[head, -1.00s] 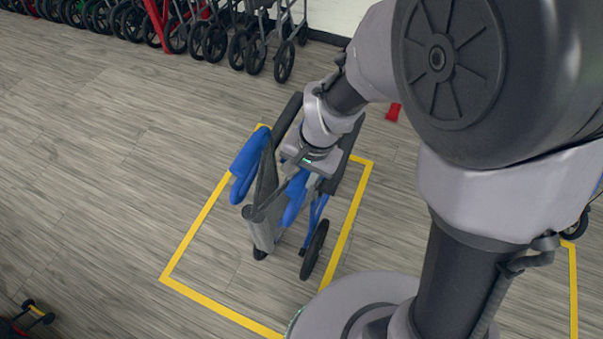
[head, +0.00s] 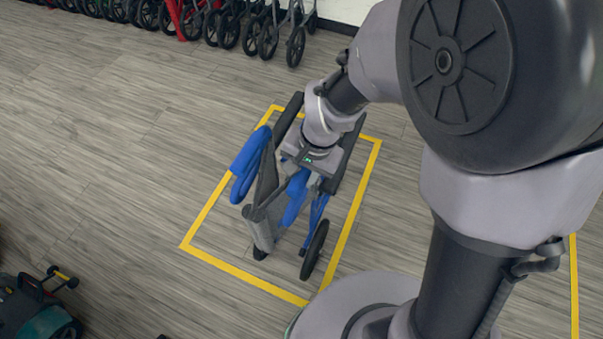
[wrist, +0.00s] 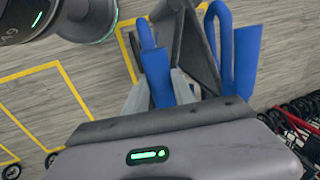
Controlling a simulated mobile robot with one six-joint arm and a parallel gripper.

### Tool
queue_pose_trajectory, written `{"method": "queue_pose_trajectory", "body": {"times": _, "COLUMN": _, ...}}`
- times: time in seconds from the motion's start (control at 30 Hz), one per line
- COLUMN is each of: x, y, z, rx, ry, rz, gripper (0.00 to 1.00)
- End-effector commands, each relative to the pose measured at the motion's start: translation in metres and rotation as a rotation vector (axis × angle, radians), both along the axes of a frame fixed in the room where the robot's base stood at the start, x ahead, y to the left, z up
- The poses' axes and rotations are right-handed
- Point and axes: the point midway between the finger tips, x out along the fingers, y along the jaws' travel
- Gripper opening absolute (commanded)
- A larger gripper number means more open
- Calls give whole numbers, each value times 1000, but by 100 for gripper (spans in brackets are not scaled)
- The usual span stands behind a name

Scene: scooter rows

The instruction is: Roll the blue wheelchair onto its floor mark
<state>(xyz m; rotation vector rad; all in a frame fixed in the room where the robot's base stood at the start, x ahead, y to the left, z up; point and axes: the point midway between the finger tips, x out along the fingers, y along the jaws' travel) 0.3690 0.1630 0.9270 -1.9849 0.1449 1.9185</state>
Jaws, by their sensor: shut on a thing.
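The blue wheelchair (head: 263,190), with blue frame parts, a grey seat and dark wheels, stands folded narrow within the yellow floor mark (head: 209,206) in the head view. Its left side lies close to the mark's left line, and my arm hides part of it. My gripper (head: 303,181) is shut on the wheelchair's blue part at its upper middle. In the wrist view my gripper's fingers (wrist: 162,97) close around a blue upright (wrist: 156,71), with the grey fabric beside it. Whether every wheel is inside the lines cannot be told.
A row of folded wheelchairs or walkers (head: 230,25) stands along the back wall. A dark scooter-like vehicle (head: 40,308) is at the lower left. Another yellow line (head: 573,285) runs at the right.

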Motion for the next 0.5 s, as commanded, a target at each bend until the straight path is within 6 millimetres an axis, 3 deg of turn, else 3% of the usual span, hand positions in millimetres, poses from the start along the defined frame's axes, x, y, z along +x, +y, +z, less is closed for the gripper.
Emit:
{"method": "queue_pose_trajectory", "body": {"times": 0.27, "x": 1, "y": 0, "z": 1, "rx": 0, "ry": -2, "rz": 0, "gripper": 0}}
{"method": "queue_pose_trajectory", "body": {"times": 0.3, "x": 1, "y": 0, "z": 1, "rx": 0, "ry": -2, "rz": 0, "gripper": 38}}
{"method": "queue_pose_trajectory", "body": {"times": 0.37, "x": 0, "y": 0, "z": 1, "rx": 1, "ry": -1, "rz": 0, "gripper": 50}}
{"method": "queue_pose_trajectory", "body": {"times": 0.5, "x": 0, "y": 0, "z": 0, "rx": 1, "ry": -1, "rz": 0, "gripper": 52}}
